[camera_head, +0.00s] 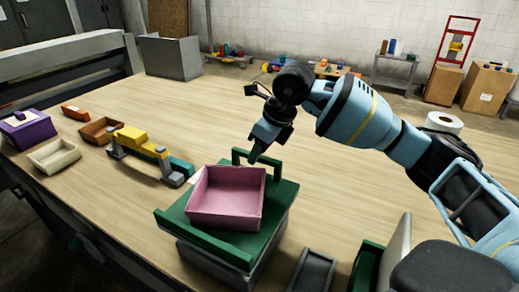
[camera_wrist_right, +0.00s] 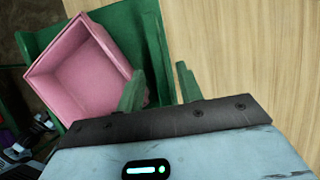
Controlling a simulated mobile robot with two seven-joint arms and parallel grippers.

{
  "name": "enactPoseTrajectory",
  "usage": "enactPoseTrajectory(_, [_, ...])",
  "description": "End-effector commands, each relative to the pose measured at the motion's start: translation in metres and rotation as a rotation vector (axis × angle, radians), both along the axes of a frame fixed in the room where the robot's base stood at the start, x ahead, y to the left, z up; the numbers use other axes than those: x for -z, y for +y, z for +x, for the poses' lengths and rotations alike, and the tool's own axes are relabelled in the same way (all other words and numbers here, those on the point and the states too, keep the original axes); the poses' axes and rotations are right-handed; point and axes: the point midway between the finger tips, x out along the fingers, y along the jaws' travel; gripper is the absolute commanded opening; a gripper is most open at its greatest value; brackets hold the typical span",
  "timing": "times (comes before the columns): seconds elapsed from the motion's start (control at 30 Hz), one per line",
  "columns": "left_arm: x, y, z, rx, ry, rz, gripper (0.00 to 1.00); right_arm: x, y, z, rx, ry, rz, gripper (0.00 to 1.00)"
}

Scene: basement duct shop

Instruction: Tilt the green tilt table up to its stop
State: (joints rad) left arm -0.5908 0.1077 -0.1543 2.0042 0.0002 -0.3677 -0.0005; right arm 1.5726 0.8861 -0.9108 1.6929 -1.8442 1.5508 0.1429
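The green tilt table (camera_head: 177,213) stands on a dark grey base in the front middle of the workbench. Its top appears to lie low and about level, with a raised lip along its near edge. A pink open box (camera_head: 228,197) sits on it, apparently empty. A green U-shaped handle (camera_head: 240,154) rises at the table's far edge. My right gripper (camera_head: 256,155) points down right at this handle; I cannot tell whether it touches. In the right wrist view its two fingers (camera_wrist_right: 160,88) are apart, beside the pink box (camera_wrist_right: 83,72). My left gripper is not in view.
A yellow and grey clamp-like device (camera_head: 140,143) stands left of the table. Further left are a brown tray (camera_head: 101,130), a cream tray (camera_head: 54,156) and a purple box (camera_head: 27,130). A dark tray (camera_head: 313,272) lies at the near edge. The bench behind is clear.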

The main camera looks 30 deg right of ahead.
Motion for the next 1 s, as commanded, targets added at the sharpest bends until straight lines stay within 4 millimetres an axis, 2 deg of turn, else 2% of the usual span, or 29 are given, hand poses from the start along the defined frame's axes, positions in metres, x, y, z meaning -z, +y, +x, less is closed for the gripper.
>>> enactPoseTrajectory(0.2, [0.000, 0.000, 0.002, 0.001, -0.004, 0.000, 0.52, 0.000, 0.000, 0.000, 0.000, 0.000, 0.000, 0.36])
enactPoseTrajectory(0.5, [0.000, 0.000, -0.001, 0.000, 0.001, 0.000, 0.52, 0.000, 0.000, 0.000, 0.000, 0.000, 0.000, 0.00])
enactPoseTrajectory(0.8, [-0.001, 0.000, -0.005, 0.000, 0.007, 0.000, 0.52, -0.002, 0.000, 0.000, -0.001, -0.005, -0.006, 0.00])
enactPoseTrajectory(0.87, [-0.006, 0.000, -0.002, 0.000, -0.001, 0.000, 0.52, -0.009, 0.001, 0.000, -0.002, -0.016, -0.023, 0.00])
enactPoseTrajectory(1.0, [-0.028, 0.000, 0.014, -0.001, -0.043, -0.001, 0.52, -0.038, 0.003, -0.001, -0.003, -0.066, -0.092, 0.00])
